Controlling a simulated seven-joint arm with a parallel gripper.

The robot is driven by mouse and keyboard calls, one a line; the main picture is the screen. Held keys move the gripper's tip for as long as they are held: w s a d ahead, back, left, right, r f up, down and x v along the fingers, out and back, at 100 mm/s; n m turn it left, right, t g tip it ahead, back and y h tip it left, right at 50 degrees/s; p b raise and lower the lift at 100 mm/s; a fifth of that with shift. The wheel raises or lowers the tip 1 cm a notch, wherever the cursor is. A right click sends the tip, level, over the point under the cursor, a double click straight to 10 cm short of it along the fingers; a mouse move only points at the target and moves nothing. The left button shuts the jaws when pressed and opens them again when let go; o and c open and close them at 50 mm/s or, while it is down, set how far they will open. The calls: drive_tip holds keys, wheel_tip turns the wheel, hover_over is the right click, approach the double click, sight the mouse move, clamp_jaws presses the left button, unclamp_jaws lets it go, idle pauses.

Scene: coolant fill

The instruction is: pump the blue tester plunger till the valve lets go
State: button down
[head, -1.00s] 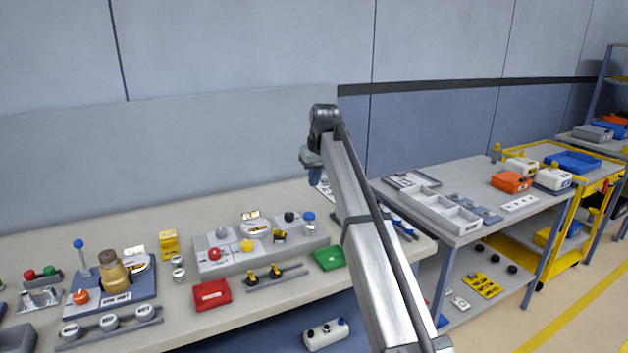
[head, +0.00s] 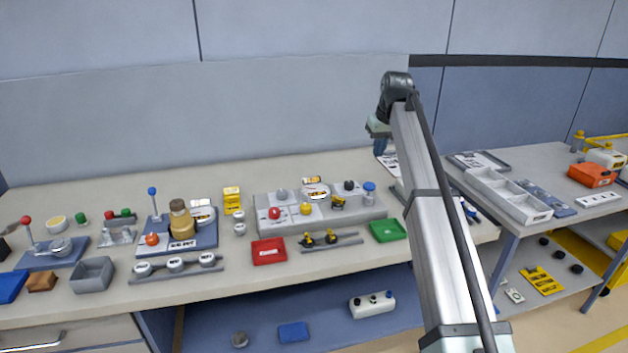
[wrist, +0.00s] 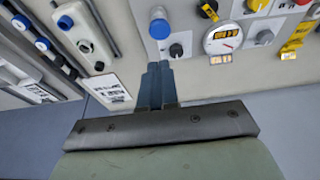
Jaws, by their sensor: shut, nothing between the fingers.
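On the grey panel (head: 270,222) in the head view, a blue-capped cylinder (head: 369,187) stands at the right end. In the wrist view its round blue cap (wrist: 159,28) sits just past my fingertips, with a gap between. A round gauge (head: 317,192) on the panel also shows in the wrist view (wrist: 222,38). A second blue item, a ball-topped rod (head: 152,192), stands on a blue base at the left; I cannot tell which is the tester plunger. My gripper (head: 380,148) is shut and empty, pointing down above the bench near the panel's right end; its fingers (wrist: 158,72) are together.
A red tray (head: 268,251) and green tray (head: 388,231) lie before the panel. Red (head: 275,213) and yellow (head: 305,208) knobs stand on it. A white divided tray (head: 510,195) is on the right bench.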

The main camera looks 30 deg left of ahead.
idle(0.4)
wheel_tip(320, 180, up, 2)
drive_tip(key=shift+r, duration=0.25)
drive_tip(key=shift+f, duration=0.15)
hover_over(369, 184)
drive_tip(key=f, duration=1.1)
drive_tip(key=shift+s+d+f, duration=0.35)
drive_tip(key=shift+d, duration=0.05)
drive_tip(key=shift+f, duration=0.8)
drive_tip(key=shift+f, duration=0.1)
